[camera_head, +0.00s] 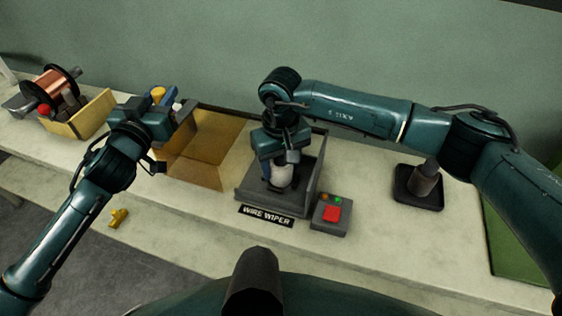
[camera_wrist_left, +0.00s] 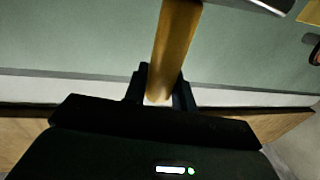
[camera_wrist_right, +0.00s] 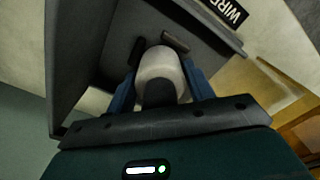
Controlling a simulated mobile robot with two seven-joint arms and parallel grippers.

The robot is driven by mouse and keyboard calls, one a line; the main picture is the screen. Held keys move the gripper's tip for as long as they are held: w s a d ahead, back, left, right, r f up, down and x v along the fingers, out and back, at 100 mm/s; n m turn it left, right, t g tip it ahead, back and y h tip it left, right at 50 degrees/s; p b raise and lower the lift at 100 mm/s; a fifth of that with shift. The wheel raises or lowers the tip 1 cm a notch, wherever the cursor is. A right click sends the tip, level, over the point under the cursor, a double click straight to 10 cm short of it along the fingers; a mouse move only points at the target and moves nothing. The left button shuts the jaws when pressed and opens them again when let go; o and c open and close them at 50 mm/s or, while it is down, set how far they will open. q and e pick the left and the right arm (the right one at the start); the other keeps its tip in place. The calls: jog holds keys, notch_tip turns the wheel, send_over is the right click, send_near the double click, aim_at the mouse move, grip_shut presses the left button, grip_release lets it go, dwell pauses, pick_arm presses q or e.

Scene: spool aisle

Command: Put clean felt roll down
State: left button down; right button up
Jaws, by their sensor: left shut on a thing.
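A white felt roll (camera_head: 281,176) stands in the grey wire wiper (camera_head: 262,203), partly hidden by my right gripper. My right gripper (camera_head: 271,160) points down there, its fingers on either side of the roll. The right wrist view shows the white roll (camera_wrist_right: 160,72) between the blue fingers (camera_wrist_right: 203,86); whether they press on it cannot be told. My left gripper (camera_head: 178,102) is raised over the left side of the open cardboard box (camera_head: 222,135). It is shut on a tan, rod-like piece, seen in the left wrist view (camera_wrist_left: 174,45).
A yellow crate (camera_head: 84,121) with several items and a copper spool (camera_head: 50,87) stand at the left. A control box with a red button (camera_head: 331,214) sits beside the wiper. A dark stand (camera_head: 420,190) is further right, near a green mat (camera_head: 515,240). A small yellow piece (camera_head: 118,217) lies front left.

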pick_arm(q)
jog(key=shift+a, duration=0.1)
pick_arm(e)
jog(key=o, duration=0.4)
jog(key=shift+c, duration=0.2)
notch_tip(320, 180, up, 12)
jog(key=shift+r, duration=0.2)
dwell(0.3)
notch_tip(320, 180, up, 4)
dwell(0.4)
jog(key=shift+s, duration=0.15)
